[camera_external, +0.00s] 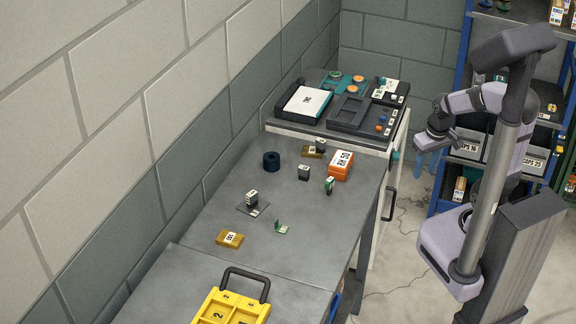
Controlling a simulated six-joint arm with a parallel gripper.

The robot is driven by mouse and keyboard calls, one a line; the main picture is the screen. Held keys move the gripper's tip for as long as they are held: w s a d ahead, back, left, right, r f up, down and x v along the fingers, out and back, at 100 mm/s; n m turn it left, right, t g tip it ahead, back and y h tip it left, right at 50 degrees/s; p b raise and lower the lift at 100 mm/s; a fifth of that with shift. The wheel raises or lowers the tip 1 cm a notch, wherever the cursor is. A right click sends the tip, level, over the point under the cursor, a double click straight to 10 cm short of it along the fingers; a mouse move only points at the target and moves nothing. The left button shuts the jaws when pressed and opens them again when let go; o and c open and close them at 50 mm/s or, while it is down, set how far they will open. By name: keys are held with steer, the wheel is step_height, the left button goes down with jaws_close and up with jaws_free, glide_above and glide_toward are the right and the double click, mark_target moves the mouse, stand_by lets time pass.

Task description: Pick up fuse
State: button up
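Several small parts lie on the grey table, and at this size I cannot tell for certain which is the fuse. A dark block with a pale label (304,173) stands near the orange box. Another dark block (252,196) stands on a thin dark plate. A third dark block (321,146) is farther back, by a brown-yellow box. A small green and white part (329,185) stands upright, and a low green part (281,229) lies nearer. My gripper (428,150) is raised to the right of the table, apart from all these; its fingers are too small to read.
An orange box (341,166), a dark blue ring (271,161) and a yellow box (230,239) are on the table. A yellow case (206,314) with a handle is in front. A cabinet (282,127) holding trays stands behind. Shelving is at right; the wall borders the left.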

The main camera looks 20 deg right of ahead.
steer(key=w+a+f+n+t+y+b, duration=0.1)
steer(key=w+a+t, duration=0.2)
steer(key=w, duration=0.5)
steer(key=w+a+f+n+t+b, duration=0.1)
steer(key=w+a+t, duration=0.15)
steer(key=w, duration=0.55)
step_height(320, 180, up, 2)
steer(key=n+t+y+b, duration=0.1)
steer(key=n+t+y, duration=0.1)
steer(key=t+y, duration=0.3)
glide_above(324, 142)
steer(key=s+d, duration=0.2)
steer(key=s, duration=0.2)
step_height(324, 142, down, 3)
steer(key=shift+d+f+h, duration=0.1)
steer(key=shift+h, duration=0.2)
steer(key=shift+f, duration=0.35)
steer(key=shift+p+x, duration=0.4)
steer(key=shift+x, duration=0.6)
steer(key=shift+p+x, duration=1.05)
steer(key=shift+x, duration=1.5)
